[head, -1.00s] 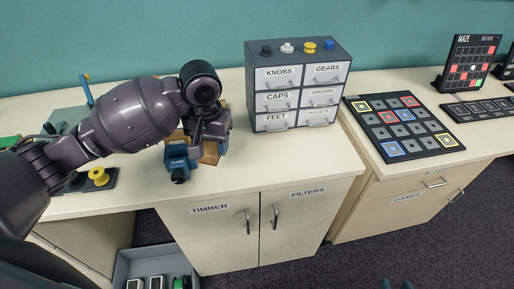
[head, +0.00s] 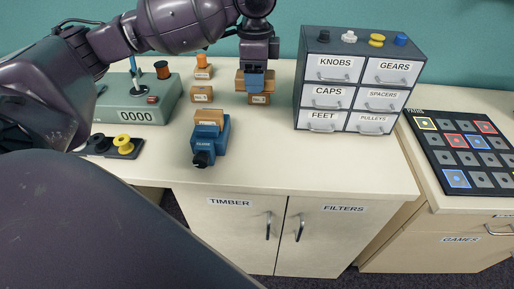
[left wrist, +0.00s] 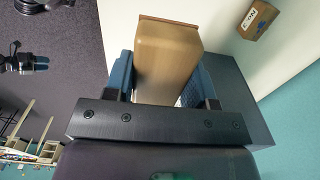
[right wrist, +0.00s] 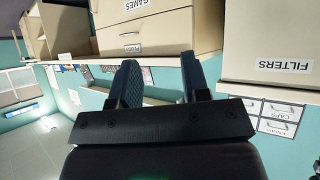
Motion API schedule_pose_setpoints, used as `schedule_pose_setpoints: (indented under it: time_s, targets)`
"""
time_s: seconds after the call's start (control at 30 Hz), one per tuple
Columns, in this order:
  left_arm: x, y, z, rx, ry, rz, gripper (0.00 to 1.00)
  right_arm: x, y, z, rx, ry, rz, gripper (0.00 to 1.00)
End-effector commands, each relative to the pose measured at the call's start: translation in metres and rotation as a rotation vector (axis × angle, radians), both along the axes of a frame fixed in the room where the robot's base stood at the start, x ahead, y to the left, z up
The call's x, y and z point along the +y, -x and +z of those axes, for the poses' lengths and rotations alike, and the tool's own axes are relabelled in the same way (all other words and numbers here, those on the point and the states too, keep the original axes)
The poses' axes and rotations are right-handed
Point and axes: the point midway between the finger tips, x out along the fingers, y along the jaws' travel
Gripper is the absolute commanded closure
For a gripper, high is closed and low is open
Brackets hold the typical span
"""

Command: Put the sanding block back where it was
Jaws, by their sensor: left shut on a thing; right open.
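My left gripper (head: 254,78) is shut on a tan wooden block (head: 241,80), which I take to be the sanding block. The block also shows between the fingers in the left wrist view (left wrist: 167,60), with a darker brown strip along its far edge. The gripper hides part of the block. My right gripper (right wrist: 158,85) is open and empty in the right wrist view.
A blue vise (head: 210,143) with a wooden piece (head: 208,117) stands in front. Labelled wooden pieces (head: 201,95) (head: 203,72) stand to its back left. A drawer cabinet (head: 355,85) is close on the right. A green counter box (head: 137,108) is left.

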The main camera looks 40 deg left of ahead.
Motion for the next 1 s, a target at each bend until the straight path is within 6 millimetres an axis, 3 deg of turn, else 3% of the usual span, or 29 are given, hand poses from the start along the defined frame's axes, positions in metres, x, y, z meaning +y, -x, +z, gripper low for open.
schedule_pose_setpoints:
  time_s: [0.6,1.0]
  targets:
    - [0.000,0.001,-0.124,0.007,0.000,-0.005,0.72,0.000,-0.001,-0.019,0.012,0.006,0.012,0.57]
    - [0.001,0.000,-0.153,0.003,-0.001,-0.004,0.72,0.002,-0.008,-0.018,0.000,0.007,0.018,0.57]
